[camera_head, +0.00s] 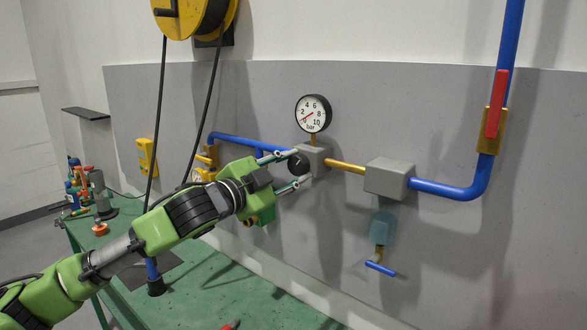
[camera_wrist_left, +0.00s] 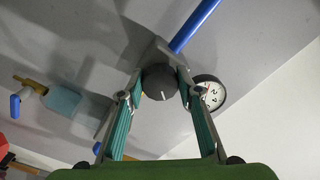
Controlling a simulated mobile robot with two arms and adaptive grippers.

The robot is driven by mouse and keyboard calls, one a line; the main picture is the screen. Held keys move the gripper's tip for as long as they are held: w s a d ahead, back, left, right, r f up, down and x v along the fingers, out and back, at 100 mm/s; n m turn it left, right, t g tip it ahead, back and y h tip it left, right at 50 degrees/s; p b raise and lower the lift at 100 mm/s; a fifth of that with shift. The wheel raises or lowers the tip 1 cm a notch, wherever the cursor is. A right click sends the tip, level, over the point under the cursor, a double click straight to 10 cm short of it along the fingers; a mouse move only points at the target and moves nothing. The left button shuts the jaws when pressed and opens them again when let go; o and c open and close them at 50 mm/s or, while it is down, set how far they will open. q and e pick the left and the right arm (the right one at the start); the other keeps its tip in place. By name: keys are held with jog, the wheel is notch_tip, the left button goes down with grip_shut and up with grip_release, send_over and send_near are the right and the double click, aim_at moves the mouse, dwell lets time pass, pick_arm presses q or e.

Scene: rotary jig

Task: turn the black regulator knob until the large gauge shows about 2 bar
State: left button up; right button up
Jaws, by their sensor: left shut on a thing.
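The black regulator knob (camera_head: 298,163) sits on the grey regulator block (camera_head: 316,156) on the wall panel. My left gripper (camera_head: 292,169) is shut on the knob, one finger above it and one below. In the left wrist view the knob (camera_wrist_left: 160,80) is between the two fingertips (camera_wrist_left: 161,88), and a white mark shows on its face. The large round gauge (camera_head: 313,113) stands above the block, marked 0 to 10 bar. Its red needle points to the lower left, close to 0. The gauge (camera_wrist_left: 208,93) is partly hidden behind a finger in the wrist view. My right gripper is not in view.
A brass pipe leads right to a grey box (camera_head: 390,179); below it are a translucent bowl (camera_head: 383,227) and a blue-handled tap (camera_head: 380,268). A red lever (camera_head: 496,104) is on the blue pipe. A hose reel (camera_head: 193,15) hangs above. A green table (camera_head: 215,290) lies below.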

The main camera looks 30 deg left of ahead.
pick_arm(q)
jog(key=m, duration=0.5)
jog(key=shift+m, duration=0.3)
dwell(0.4)
jog(key=o, duration=1.1)
jog(key=shift+s, duration=0.2)
jog(key=shift+s+d, duration=0.1)
jog(key=shift+s, duration=0.25)
jog(key=shift+s+a, duration=0.25)
jog(key=shift+s, duration=0.55)
jog(key=shift+s+a, duration=0.15)
jog(key=shift+s, duration=2.3)
